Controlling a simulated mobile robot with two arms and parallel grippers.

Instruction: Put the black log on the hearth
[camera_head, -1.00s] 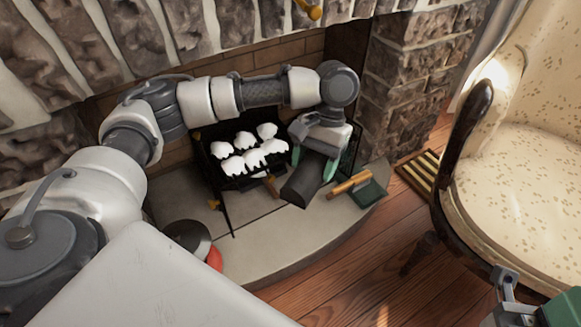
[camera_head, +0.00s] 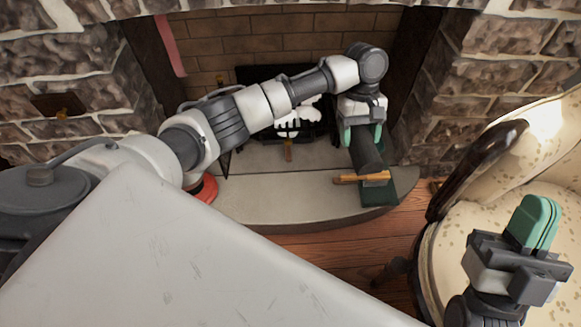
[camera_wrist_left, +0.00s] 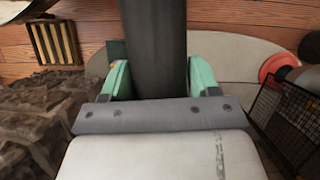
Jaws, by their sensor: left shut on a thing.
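My left gripper (camera_head: 361,134) is shut on the black log (camera_head: 366,156) above the right part of the hearth. The log is dark and round; in the left wrist view the log (camera_wrist_left: 153,45) stands between the green fingers and runs out of the top of the picture. The pale stone hearth (camera_head: 280,195) curves in front of the fireplace. I cannot tell whether the log's far end touches anything. My right gripper (camera_head: 535,222) is raised at the lower right in front of the armchair, its green fingers close together with nothing seen between them.
A green dustpan (camera_head: 379,193) and a wooden-handled brush (camera_head: 352,179) lie on the hearth's right end, close to the log. A red round thing (camera_head: 204,190) is at the hearth's left. A grate (camera_head: 291,118) is in the fireplace. A cream armchair (camera_head: 480,205) stands at right.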

